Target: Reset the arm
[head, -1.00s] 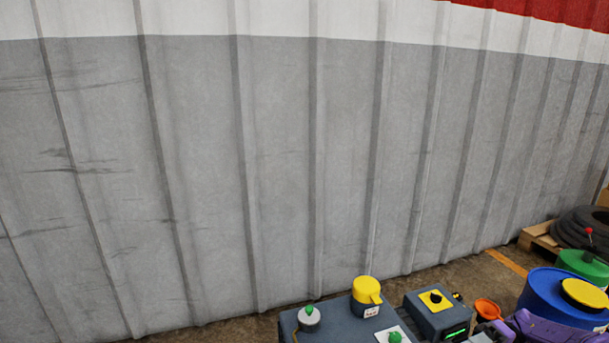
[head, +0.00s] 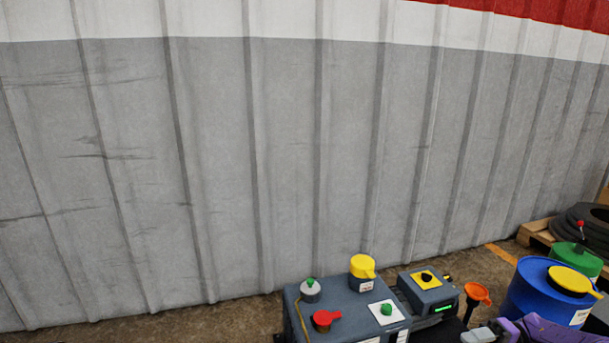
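A purple and light-grey part of an arm, which looks like my right one, shows at the bottom right edge in the head view. Its purple link lies in front of the blue drum (head: 525,297). Its light-grey end piece is cut by the bottom edge, beside the dark control box. I see no fingertips clearly, so whether that gripper is open or shut does not show. My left arm and gripper are out of the picture.
A dark machine top (head: 345,325) carries a yellow cap (head: 362,266), a red knob (head: 324,319) and green knobs. Right of it stand a control box (head: 427,287), an orange funnel-like part (head: 478,293), a green drum (head: 572,258) and tyres (head: 582,226). A corrugated wall (head: 280,150) stands behind.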

